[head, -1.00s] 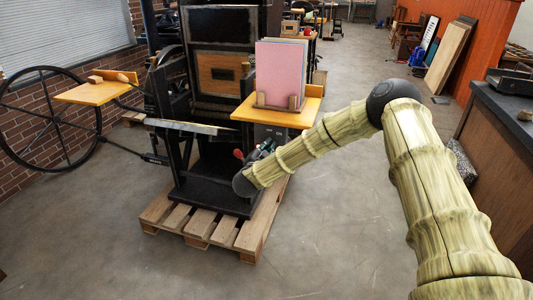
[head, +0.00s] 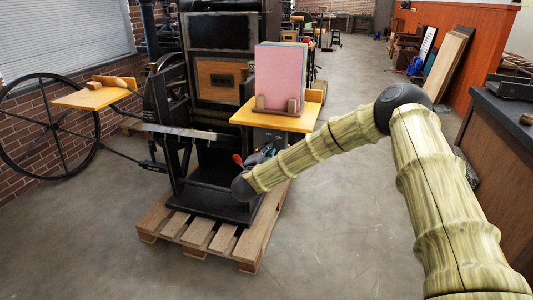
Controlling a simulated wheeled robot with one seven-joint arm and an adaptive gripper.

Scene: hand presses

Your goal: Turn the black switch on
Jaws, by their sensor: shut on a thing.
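A dark grey control box (head: 268,137) hangs under the yellow side shelf of the press, with small pale markings on its front. My gripper (head: 262,152) is at the lower part of this box, small and partly hidden behind my own wrist. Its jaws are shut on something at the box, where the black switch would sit. The switch itself is hidden by the gripper, so its position cannot be seen. A red-tipped handle (head: 237,159) shows just left of my gripper.
The black hand press (head: 222,35) stands on a wooden pallet (head: 200,234). Its yellow shelf (head: 300,122) holds a stack of pink sheets (head: 280,78) above my gripper. A large spoked wheel (head: 45,130) stands at the left. A dark-topped counter (head: 500,120) stands at the right.

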